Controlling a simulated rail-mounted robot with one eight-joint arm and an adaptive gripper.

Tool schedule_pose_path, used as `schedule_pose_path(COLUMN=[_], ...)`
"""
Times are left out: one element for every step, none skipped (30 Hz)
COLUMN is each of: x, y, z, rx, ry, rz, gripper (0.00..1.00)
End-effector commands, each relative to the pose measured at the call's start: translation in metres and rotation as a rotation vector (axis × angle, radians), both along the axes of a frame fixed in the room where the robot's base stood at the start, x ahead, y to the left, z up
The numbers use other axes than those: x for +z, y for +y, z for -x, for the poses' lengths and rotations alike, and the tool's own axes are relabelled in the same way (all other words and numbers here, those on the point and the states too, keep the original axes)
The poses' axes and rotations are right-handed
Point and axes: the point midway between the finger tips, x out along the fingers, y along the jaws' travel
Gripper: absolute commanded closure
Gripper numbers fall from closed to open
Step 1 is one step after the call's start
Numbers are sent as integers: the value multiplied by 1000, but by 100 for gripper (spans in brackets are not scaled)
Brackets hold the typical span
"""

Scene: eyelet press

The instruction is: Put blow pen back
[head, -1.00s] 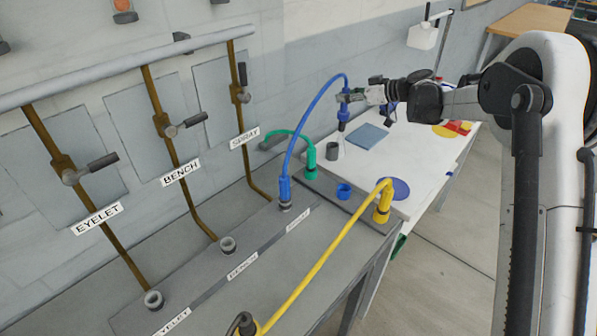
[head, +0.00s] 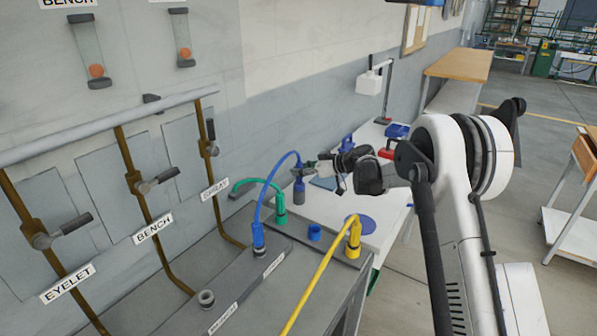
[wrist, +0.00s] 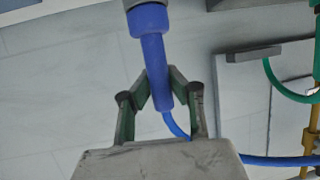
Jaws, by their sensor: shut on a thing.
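The blow pen is a blue handle with a blue hose; it shows in the head view (head: 299,172) and large in the wrist view (wrist: 155,60). My gripper (head: 306,170) is shut on it; in the wrist view the fingers (wrist: 160,98) close on both sides of the handle. The pen hangs roughly upright with its lower end at a grey cup (head: 298,192) on the bench. In the wrist view a grey cylinder meets the pen's wide end. I cannot tell how far the tip is inside the cup.
A green connector with its hose (head: 280,206) stands close left of the cup. A blue hose plug (head: 258,238), a short blue socket (head: 314,232) and a yellow connector (head: 353,238) stand nearer.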

Motion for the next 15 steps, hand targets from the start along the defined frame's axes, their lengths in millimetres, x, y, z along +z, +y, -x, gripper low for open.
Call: schedule_pose_path(x=[-1, -1, -1, -1, -1, -1, -1, -2, -3, -4, -5, -4, -4, -4, -4], y=[0, 0, 0, 0, 0, 0, 0, 0, 0, 0, 0, 0, 0, 0, 0], z=[0, 0, 0, 0, 0, 0, 0, 0, 0, 0, 0, 0, 0, 0, 0], rx=[0, 0, 0, 0, 0, 0, 0, 0, 0, 0, 0, 0, 0, 0, 0], ry=[0, 0, 0, 0, 0, 0, 0, 0, 0, 0, 0, 0, 0, 0, 0], rz=[0, 0, 0, 0, 0, 0, 0, 0, 0, 0, 0, 0, 0, 0, 0], gripper=[100, 100, 100, 100, 100, 100, 100, 100, 100, 100, 100, 84, 80, 76, 71])
